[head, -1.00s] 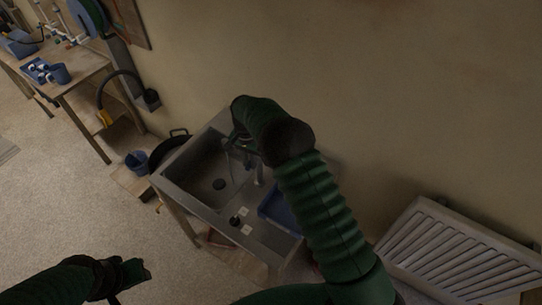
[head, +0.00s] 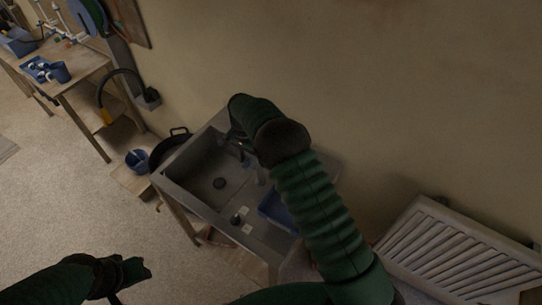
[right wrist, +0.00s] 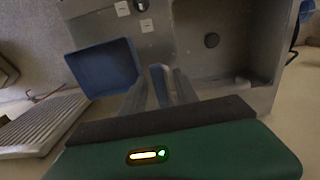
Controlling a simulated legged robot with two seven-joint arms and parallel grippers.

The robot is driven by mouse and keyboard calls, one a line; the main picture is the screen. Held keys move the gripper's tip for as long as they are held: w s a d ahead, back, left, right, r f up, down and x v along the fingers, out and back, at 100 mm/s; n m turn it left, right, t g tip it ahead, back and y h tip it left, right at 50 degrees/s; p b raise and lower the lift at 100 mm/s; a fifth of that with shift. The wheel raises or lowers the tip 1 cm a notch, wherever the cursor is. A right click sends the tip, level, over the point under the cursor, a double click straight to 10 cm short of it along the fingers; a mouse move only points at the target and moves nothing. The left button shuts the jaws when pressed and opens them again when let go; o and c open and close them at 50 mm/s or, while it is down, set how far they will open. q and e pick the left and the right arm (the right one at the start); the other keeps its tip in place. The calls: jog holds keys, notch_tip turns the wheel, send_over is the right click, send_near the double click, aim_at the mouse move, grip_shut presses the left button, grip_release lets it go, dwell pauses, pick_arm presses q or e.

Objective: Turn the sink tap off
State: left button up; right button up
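The steel sink (head: 187,190) stands against the wall in the middle of the head view, its basin facing up. My right arm reaches over its back edge, and my right gripper (head: 241,147) hangs there, partly hidden by its own wrist. In the right wrist view the two fingers of my right gripper (right wrist: 159,82) stand apart. Most of the tap is hidden in the head view. My left gripper (head: 140,270) is low at the left, far from the sink.
A blue tray (head: 272,208) lies on the sink's drainboard, beside my right arm. A white slatted radiator (head: 455,250) is at the right. A dark pan (head: 168,146) and a blue bucket (head: 138,160) are left of the sink. The floor at left is clear.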

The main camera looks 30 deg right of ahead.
aim_at(248, 162)
notch_tip(248, 162, up, 12)
jog(key=p, duration=0.7)
jog(key=shift+p, duration=0.3)
jog(key=s+f+n+t+b, duration=0.1)
jog(key=s+f+n+b, duration=0.4)
jog(key=s+f+b, duration=0.4)
jog(key=s+f+n+t+b, duration=0.1)
jog(key=s+f+n+b, duration=0.5)
jog(key=s+b, duration=0.9)
notch_tip(248, 162, down, 4)
jog(key=s, duration=0.2)
jog(key=shift+s+r+n+t, duration=0.15)
jog(key=shift+s+n+t, duration=0.15)
